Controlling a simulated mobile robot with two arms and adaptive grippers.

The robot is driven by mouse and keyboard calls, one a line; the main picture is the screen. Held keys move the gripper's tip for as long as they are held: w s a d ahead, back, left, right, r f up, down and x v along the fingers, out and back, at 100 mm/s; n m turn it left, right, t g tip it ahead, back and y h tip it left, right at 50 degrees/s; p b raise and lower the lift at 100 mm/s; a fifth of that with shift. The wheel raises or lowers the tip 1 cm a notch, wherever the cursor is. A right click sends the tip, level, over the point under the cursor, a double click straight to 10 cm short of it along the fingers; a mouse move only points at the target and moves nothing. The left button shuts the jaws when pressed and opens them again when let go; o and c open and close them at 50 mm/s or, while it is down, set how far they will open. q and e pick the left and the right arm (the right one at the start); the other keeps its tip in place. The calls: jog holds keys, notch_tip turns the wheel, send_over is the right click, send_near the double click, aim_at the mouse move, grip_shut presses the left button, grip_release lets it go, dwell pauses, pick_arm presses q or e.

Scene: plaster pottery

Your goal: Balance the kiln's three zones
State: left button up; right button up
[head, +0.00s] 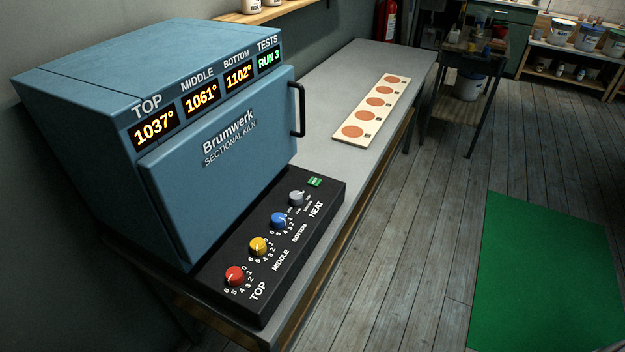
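The blue Brumwerk sectional kiln (215,150) stands on a grey bench, its door shut. Its displays read TOP 1037° (154,130), MIDDLE 1061° (201,98), BOTTOM 1102° (239,75) and TESTS RUN 3 (269,59). The black control panel (215,282) in front has a red TOP knob (235,275), a yellow MIDDLE knob (258,245), a blue BOTTOM knob (278,220) and a grey HEAT knob (296,198). A green button (314,181) sits at the panel's far end. The exact knob settings are too small to read. Neither gripper is in view.
A pale board (349,118) with several orange discs lies on the bench (330,84) beyond the kiln. A green mat (548,275) lies on the wooden floor at right. A dark cart (470,65) and shelves with tubs (575,55) stand behind. The floor beside the bench is clear.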

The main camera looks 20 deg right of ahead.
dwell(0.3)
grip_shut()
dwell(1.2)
